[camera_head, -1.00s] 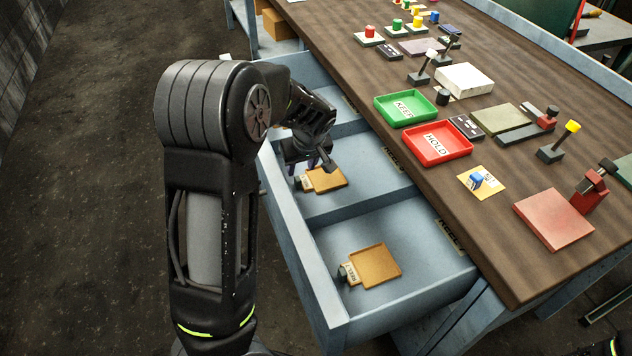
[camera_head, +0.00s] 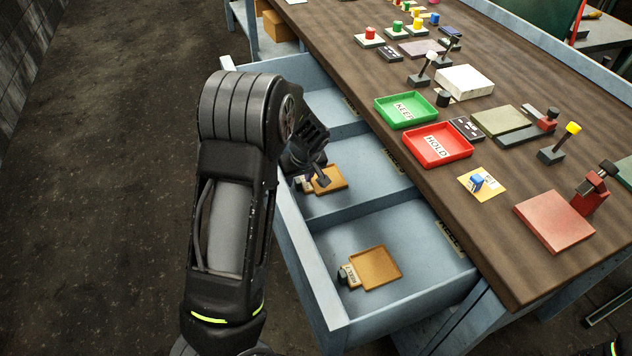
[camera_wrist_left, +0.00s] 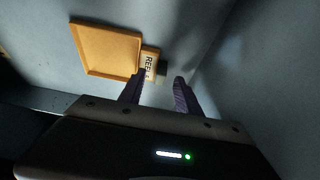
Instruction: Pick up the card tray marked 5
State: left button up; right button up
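An orange card tray (camera_head: 330,179) lies in the middle compartment of the open drawer. In the left wrist view this tray (camera_wrist_left: 105,49) has a cream label (camera_wrist_left: 149,64) with letters like "REE" and a dark grip block (camera_wrist_left: 162,69) at its end. The number is not readable. My left gripper (camera_head: 318,182) is at this tray in the head view, partly hidden by my arm. In the left wrist view its two fingers (camera_wrist_left: 158,80) are apart, with the block just beyond the gap between their tips. A second orange tray (camera_head: 376,268) with a similar label lies in the near compartment.
Blue-grey drawer dividers (camera_head: 362,210) separate the compartments. The drawer's side wall (camera_head: 318,283) is close to my left arm. On the wooden bench (camera_head: 440,190) stand a green KEEP tray (camera_head: 390,118), a red HOLD tray (camera_head: 465,151), blocks and levers.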

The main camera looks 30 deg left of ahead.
pick_arm(q)
jog(key=shift+a+f, duration=0.1)
jog(key=shift+f, duration=0.15)
dwell(0.4)
grip_shut()
dwell(0.4)
